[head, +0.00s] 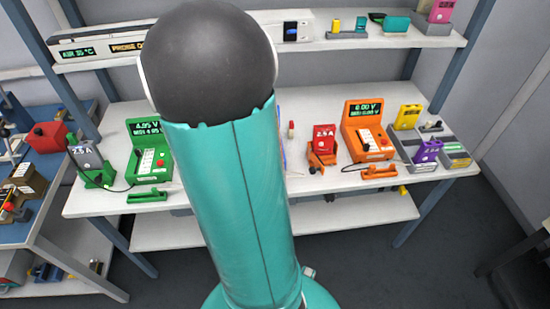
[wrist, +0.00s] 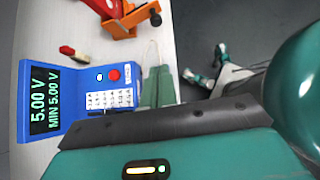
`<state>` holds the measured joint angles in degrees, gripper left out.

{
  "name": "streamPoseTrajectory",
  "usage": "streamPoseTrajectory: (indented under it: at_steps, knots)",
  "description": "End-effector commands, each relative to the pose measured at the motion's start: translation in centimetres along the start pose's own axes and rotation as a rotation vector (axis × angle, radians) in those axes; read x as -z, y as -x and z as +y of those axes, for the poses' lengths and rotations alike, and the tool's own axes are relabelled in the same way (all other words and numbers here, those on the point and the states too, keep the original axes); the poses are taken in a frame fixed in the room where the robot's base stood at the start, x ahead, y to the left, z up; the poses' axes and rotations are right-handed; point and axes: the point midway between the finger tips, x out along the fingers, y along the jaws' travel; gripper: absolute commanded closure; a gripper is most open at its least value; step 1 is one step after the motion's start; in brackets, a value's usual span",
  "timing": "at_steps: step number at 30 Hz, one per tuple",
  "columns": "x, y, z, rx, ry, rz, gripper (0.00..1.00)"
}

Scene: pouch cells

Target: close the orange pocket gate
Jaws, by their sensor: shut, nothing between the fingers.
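The orange pocket (head: 322,158) stands on the white bench, right of my arm in the head view, with a red cell (head: 324,138) marked 2.5 A upright in it. In the wrist view the orange pocket (wrist: 128,24) is at the top, with the red cell (wrist: 100,7) partly cut off. An orange part with a dark knob, seemingly the gate (wrist: 142,17), sticks out to the right there; its exact position is hard to tell.
A blue tester (wrist: 80,98) stands left of my gripper, close by. An orange tester (head: 367,130) stands right of the pocket, with a low orange piece (head: 380,172) before it. A green tester (head: 148,150) is at left. The bench's front edge runs beside my gripper.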

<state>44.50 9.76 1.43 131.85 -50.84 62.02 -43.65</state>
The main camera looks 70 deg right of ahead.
Motion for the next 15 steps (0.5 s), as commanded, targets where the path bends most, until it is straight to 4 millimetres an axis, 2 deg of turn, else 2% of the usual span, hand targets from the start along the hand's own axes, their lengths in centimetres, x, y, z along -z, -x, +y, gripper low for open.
streamPoseTrajectory:
  at_steps: [15]
  knots:
    - [0.2, -9.5, -0.3, 0.005, -0.001, 0.004, 1.0]
